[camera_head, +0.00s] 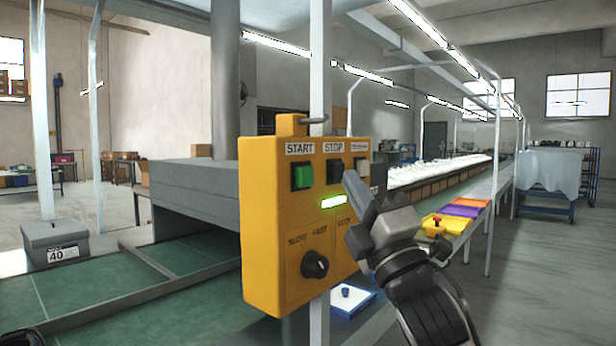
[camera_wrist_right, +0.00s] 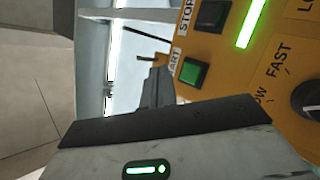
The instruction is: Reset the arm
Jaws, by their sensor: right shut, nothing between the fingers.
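My right gripper (camera_head: 358,188) is shut and empty, raised in front of the right side of a yellow control box (camera_head: 280,220). Its fingertips show beside the STOP and white buttons in the head view; I cannot tell whether they touch the box. The right wrist view shows the shut fingers (camera_wrist_right: 155,88) near the green START button (camera_wrist_right: 194,72). In the head view the box carries the green START button (camera_head: 302,176), a dark STOP button (camera_head: 335,170), a lit green bar (camera_head: 334,201) and a black SLOW–FAST knob (camera_head: 314,264).
The box hangs on a pale post (camera_head: 320,70) beside a green conveyor (camera_head: 110,297). A blue-and-white tray (camera_head: 350,301) lies below. Yellow, purple and orange trays (camera_head: 460,211) stand on the right. A grey box marked 40 (camera_head: 56,243) stands left.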

